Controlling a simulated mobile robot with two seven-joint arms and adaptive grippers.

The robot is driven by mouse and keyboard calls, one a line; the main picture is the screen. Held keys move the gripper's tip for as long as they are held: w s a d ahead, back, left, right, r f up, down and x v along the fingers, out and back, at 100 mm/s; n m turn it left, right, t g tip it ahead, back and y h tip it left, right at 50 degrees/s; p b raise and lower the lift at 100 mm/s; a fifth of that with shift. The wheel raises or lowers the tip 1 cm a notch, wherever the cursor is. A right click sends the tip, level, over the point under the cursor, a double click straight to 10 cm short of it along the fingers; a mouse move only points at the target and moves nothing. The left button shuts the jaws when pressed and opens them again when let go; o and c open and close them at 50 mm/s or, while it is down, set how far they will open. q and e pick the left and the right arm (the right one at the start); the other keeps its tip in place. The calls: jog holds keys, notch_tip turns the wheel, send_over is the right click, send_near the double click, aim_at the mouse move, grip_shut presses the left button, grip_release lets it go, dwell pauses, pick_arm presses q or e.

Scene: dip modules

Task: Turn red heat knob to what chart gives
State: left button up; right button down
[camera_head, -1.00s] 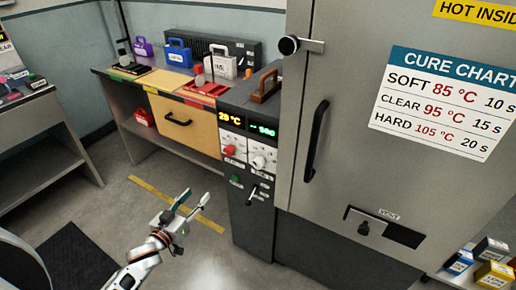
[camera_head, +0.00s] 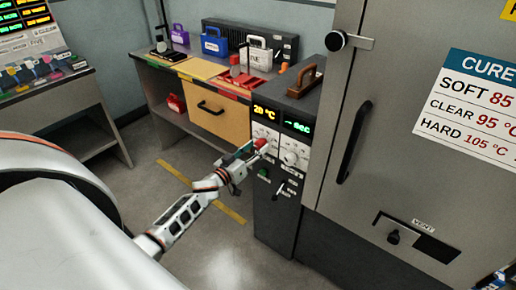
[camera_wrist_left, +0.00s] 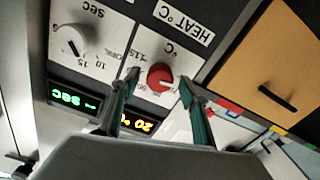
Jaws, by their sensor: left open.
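The red heat knob (camera_head: 261,143) is on the front of the dark control cabinet (camera_head: 276,217), under a yellow display (camera_head: 265,111) reading 20 °C. My left gripper (camera_head: 247,151) is open at the knob. In the left wrist view the red knob (camera_wrist_left: 160,77) shows between the two green fingertips of my left gripper (camera_wrist_left: 159,80), with a gap visible; contact cannot be told. The cure chart (camera_head: 473,110) on the oven door lists soft 85, clear 95 and hard 105 °C; its right side is cut off. My right gripper is out of view.
A white seconds knob (camera_head: 291,154) sits right of the red one, under a green display (camera_head: 297,127). Below are a green button (camera_head: 263,173) and a lever (camera_head: 280,188). The oven door handle (camera_head: 354,141) stands out to the right. A bench drawer (camera_head: 219,116) is at left.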

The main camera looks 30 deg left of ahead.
pick_arm(q)
jog(key=shift+w+d, duration=0.1)
jog(key=shift+w, duration=0.45)
jog(key=c, duration=1.1)
